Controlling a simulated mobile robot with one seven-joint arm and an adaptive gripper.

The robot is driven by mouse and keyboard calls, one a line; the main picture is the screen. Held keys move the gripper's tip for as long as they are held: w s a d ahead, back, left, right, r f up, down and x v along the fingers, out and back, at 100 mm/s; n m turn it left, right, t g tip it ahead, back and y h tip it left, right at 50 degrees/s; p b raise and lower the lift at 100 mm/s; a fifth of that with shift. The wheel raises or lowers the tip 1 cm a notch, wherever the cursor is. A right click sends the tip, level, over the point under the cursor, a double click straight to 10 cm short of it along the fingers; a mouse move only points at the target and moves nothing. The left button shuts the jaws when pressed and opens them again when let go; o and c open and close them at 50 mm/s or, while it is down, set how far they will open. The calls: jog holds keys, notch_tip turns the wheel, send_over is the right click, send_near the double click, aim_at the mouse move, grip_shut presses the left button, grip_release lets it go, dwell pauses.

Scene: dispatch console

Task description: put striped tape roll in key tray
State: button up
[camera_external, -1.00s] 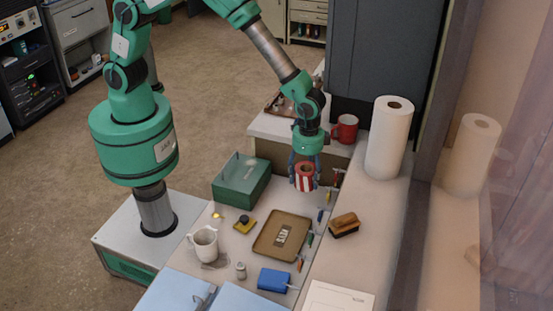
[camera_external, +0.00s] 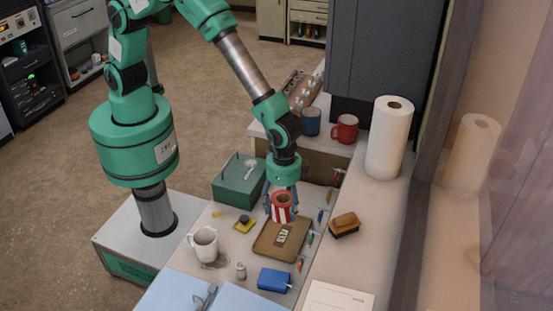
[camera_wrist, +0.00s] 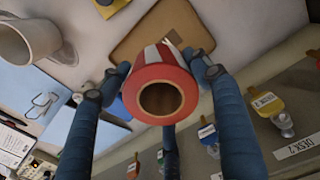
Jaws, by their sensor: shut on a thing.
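The striped tape roll (camera_external: 282,211), red and white, is held in my gripper (camera_external: 282,200). In the wrist view the roll (camera_wrist: 160,75) sits between the blue fingers of my gripper (camera_wrist: 158,85), its open core facing the camera. The key tray (camera_external: 268,248) is a brown shallow tray on the desk with a pale label inside. The roll appears over the tray's back edge; its exact height cannot be told. In the wrist view the tray (camera_wrist: 140,40) lies beyond the roll, which partly covers it.
A green box (camera_external: 238,182) stands left of the roll and a wooden brush (camera_external: 344,224) lies right of the tray. A white mug (camera_external: 204,244) and a blue box (camera_external: 274,279) are nearby. Several coloured key tags lie along the tray's right side.

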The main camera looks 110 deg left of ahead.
jog(key=b, duration=0.1)
send_over(283, 236)
jog(key=shift+f, duration=3.1)
jog(key=shift+f+b, duration=0.35)
jog(key=shift+f, duration=1.5)
jog(key=shift+f, duration=0.15)
jog(key=o, duration=1.4)
notch_tip(283, 236, up, 12)
jog(key=p, duration=0.2)
